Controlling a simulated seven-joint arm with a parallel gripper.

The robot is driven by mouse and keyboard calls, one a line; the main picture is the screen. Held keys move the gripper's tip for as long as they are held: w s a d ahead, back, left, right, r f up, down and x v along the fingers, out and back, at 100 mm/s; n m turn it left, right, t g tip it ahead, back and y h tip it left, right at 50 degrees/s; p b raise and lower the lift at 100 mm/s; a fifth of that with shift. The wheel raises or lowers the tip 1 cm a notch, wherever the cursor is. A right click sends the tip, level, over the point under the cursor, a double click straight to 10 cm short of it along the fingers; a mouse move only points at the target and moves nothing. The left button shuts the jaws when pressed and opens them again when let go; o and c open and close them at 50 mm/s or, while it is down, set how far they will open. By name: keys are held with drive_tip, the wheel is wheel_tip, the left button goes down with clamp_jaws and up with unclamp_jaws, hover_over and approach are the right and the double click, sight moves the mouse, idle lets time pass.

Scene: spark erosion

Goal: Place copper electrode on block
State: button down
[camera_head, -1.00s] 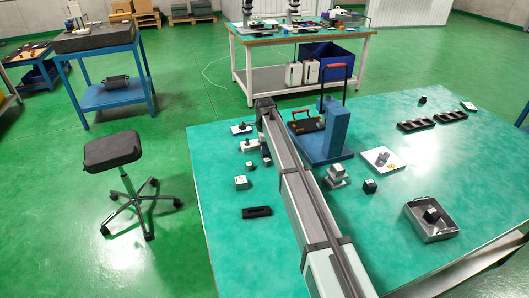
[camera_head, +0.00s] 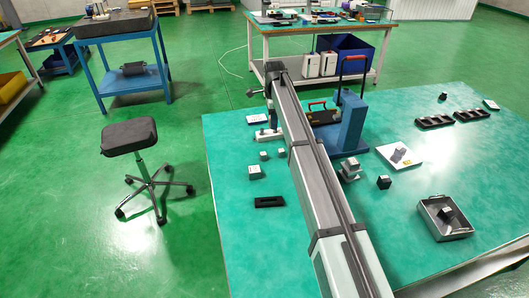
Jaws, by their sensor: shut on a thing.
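My arm (camera_head: 318,180) runs from the bottom edge up to its far end near the table's back left, and it covers much of the work area. My gripper cannot be made out; it seems hidden behind the arm. No copper-coloured electrode can be made out. Several small blocks stand left of the arm: a larger grey one (camera_head: 254,173) and two smaller ones (camera_head: 264,156) and (camera_head: 281,153). A stepped grey block (camera_head: 349,169) and a dark cube (camera_head: 384,182) stand right of the arm. I cannot tell which is the task's block.
A blue upright fixture (camera_head: 350,122) stands behind the arm. A metal tray (camera_head: 428,212) holding a dark cube is at the right. A white plate (camera_head: 401,155), black bins (camera_head: 433,121) and a flat black holder (camera_head: 269,202) lie on the teal table (camera_head: 240,240). Its front left is clear.

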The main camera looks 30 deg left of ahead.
drive_tip(key=s+a+r+n, duration=0.1)
drive_tip(key=s+a+r, duration=0.2)
drive_tip(key=s, duration=0.7)
hover_over(254, 169)
drive_tip(key=shift+n, duration=0.3)
drive_tip(key=shift+w+f, duration=0.1)
drive_tip(key=shift+f, duration=4.8)
drive_tip(key=shift+f, duration=0.15)
drive_tip(key=c, duration=0.7)
unclamp_jaws()
wheel_tip(254, 169, up, 12)
drive_tip(key=shift+r, duration=0.2)
